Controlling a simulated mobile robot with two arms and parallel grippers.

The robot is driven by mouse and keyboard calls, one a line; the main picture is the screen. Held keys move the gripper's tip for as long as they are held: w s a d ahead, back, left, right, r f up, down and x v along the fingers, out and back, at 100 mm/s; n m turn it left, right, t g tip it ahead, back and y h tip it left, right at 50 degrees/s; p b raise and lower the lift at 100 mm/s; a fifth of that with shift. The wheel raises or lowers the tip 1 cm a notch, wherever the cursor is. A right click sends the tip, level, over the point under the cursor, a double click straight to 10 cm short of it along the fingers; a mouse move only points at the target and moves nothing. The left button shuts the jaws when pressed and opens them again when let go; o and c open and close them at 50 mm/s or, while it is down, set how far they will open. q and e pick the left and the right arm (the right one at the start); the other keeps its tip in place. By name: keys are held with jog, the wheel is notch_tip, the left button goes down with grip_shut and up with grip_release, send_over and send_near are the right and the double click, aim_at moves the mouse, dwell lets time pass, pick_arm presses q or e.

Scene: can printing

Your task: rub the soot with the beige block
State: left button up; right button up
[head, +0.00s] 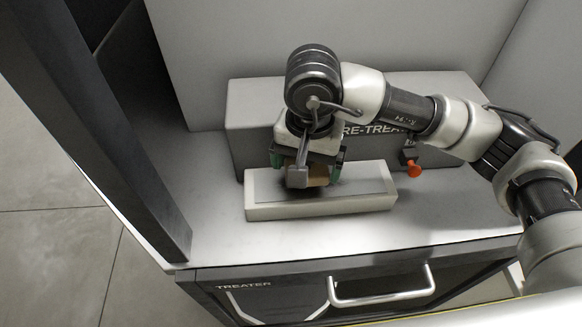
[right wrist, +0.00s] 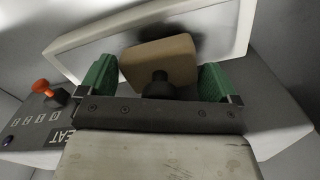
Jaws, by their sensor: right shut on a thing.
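The beige block (right wrist: 158,62), with a dark knob on its near side, is between the green fingers of my right gripper (right wrist: 158,82). My right gripper is shut on it. In the head view my right gripper (head: 308,168) points down over the white-rimmed tray (head: 320,208), and the block (head: 319,175) is partly hidden behind it. The soot (head: 345,187) is a faint dark smudge on the tray's grey plate beside the block. In the right wrist view the soot (right wrist: 188,36) shows just beyond the block. I cannot tell whether the block touches the plate. My left gripper is not in view.
A grey pre-treat machine (head: 255,120) stands behind the tray, with an orange-red lever (head: 414,169) at its right. Below the worktop (head: 430,215) is a treater drawer with a metal handle (head: 380,298). A dark post (head: 120,130) rises at left.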

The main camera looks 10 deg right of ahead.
jog(key=shift+d+f, duration=0.3)
jog(key=shift+d, duration=0.3)
jog(key=shift+d+f+b, duration=0.2)
jog(key=shift+d+b, duration=0.9)
jog(key=shift+b, duration=0.1)
jog(key=shift+d+r+b, duration=0.15)
jog(key=shift+d+b, duration=0.15)
jog(key=shift+d, duration=0.2)
jog(key=shift+d+b, duration=1)
jog(key=shift+d, duration=0.65)
jog(key=shift+a+b, duration=0.1)
jog(key=shift+b, duration=0.55)
jog(key=shift+s+a+b, duration=0.1)
jog(key=shift+a+b, duration=0.4)
jog(key=shift+a, duration=1.35)
jog(key=shift+w+a+r+b, duration=0.15)
jog(key=shift+a+b, duration=0.4)
jog(key=shift+a, duration=0.75)
jog(key=shift+w+a+r+b, duration=0.1)
jog(key=shift+a+b, duration=0.45)
jog(key=shift+a, duration=0.75)
jog(key=shift+a+r+b, duration=0.15)
jog(key=shift+a+b, duration=0.1)
jog(key=shift+a, duration=0.9)
jog(key=shift+a+r+b, duration=0.15)
jog(key=shift+a+b, duration=0.05)
jog(key=shift+a, duration=0.9)
jog(key=shift+d+r, duration=0.1)
jog(key=shift+d, duration=0.05)
